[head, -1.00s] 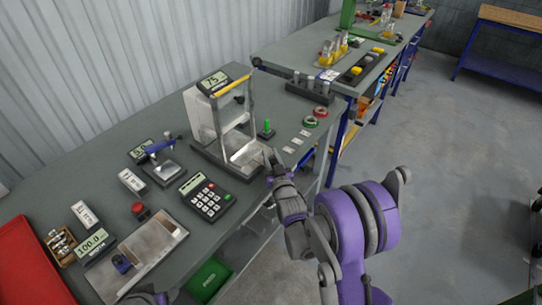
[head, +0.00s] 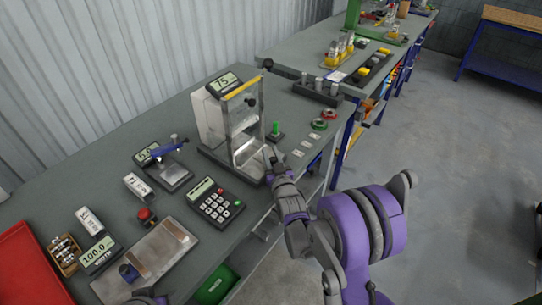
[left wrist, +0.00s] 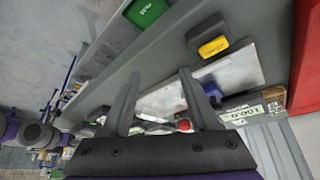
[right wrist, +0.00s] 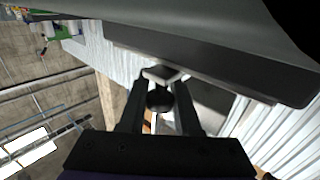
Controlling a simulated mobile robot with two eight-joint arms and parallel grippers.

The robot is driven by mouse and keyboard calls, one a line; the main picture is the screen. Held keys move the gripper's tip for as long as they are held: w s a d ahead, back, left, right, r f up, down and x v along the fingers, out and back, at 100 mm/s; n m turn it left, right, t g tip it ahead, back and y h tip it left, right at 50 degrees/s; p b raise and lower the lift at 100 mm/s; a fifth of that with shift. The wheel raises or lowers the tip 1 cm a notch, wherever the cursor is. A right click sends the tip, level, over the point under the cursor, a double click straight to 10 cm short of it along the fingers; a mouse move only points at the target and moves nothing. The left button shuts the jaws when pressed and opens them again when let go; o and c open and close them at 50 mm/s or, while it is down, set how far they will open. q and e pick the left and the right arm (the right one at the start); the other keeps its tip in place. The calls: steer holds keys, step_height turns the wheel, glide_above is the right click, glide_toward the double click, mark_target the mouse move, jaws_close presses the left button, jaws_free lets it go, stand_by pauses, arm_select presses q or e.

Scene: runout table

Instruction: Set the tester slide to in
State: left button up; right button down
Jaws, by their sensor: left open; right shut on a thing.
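The tester (head: 210,118), a pale upright housing with a display on top and a yellow bar, stands at the middle of the near bench. Its slide (head: 250,160), a bright plate low at the front, lies mostly within the frame. My right gripper (head: 270,157) is at the slide's front edge. In the right wrist view my right gripper (right wrist: 160,84) is shut on the slide's dark round knob (right wrist: 160,101). In the head view the gripper hides the knob. My left gripper (left wrist: 159,73) is open and empty above the bench's near left part.
A keypad unit (head: 216,202) lies just left of the tester. A small stand with a blue arm (head: 167,150), a red button (head: 146,216) and a metal plate (head: 165,247) are further left. A green peg (head: 275,129) and rings (head: 319,124) are at right.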

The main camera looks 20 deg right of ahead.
arm_select(q)
steer(key=shift+s+d+r, duration=0.1)
steer(key=shift+s+d, duration=0.1)
arm_select(e)
steer(key=shift+s+d, duration=0.2)
steer(key=shift+d, duration=0.05)
steer(key=c, duration=0.9)
jaws_free()
arm_select(q)
steer(key=shift+w, duration=0.1)
arm_select(e)
steer(key=o, duration=0.3)
